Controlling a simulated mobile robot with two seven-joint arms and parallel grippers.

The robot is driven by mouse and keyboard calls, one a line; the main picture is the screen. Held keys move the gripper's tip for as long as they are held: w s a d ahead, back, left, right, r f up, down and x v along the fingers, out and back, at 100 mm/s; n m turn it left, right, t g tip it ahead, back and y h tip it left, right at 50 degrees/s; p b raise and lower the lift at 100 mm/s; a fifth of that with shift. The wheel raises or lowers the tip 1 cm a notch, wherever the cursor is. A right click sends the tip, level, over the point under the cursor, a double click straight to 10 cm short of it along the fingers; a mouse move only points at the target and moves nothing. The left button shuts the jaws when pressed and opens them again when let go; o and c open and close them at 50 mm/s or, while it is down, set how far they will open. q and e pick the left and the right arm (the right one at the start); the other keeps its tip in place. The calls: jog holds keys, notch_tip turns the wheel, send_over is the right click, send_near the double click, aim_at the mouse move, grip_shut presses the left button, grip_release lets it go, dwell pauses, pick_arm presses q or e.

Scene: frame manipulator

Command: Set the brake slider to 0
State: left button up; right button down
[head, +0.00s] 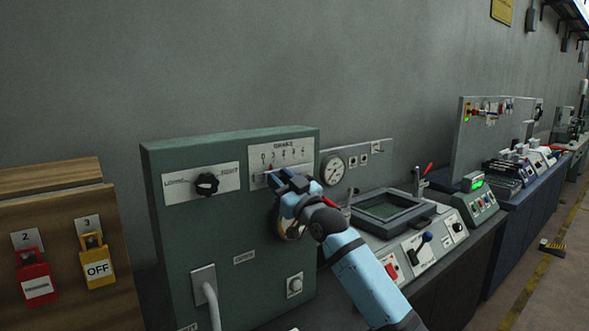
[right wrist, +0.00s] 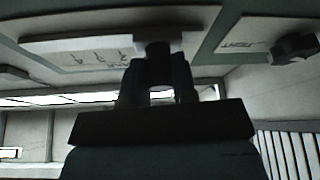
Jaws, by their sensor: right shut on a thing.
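The brake panel (head: 281,153) is a light plate with a numbered scale starting at 0 on the left, on the front of a green cabinet (head: 230,235). My right gripper (head: 279,180) is at the slot below the scale and hides the knob in the head view. In the right wrist view, which is turned over, my right gripper (right wrist: 158,75) is shut on the dark slider knob (right wrist: 158,49). The knob stands on a pale slot strip (right wrist: 90,44), nearer the end on the rotary switch side, which is the low-number side. The exact number is hidden. My left gripper is not in view.
A rotary switch (head: 207,184) is left of the brake panel. A round dial below is partly covered by my right arm. A grey cable (head: 212,305) hangs from the cabinet front. A console with a framed screen (head: 392,208) stands to the right.

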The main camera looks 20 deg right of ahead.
jog(key=shift+s+a+r, duration=0.1)
jog(key=shift+s+a, duration=0.15)
jog(key=shift+a, duration=0.5)
jog(key=shift+a+f, duration=0.1)
jog(key=shift+f, duration=0.15)
jog(key=c, duration=1.1)
grip_release()
jog(key=shift+o, duration=0.9)
jog(key=shift+s+a+r, duration=0.1)
jog(key=shift+a+r, duration=0.05)
jog(key=shift+s+d+f, duration=0.2)
jog(key=shift+d+f, duration=0.05)
jog(key=b+v, duration=0.1)
jog(key=v, duration=1.2)
jog(key=shift+s+b, duration=0.2)
jog(key=shift+b, duration=0.15)
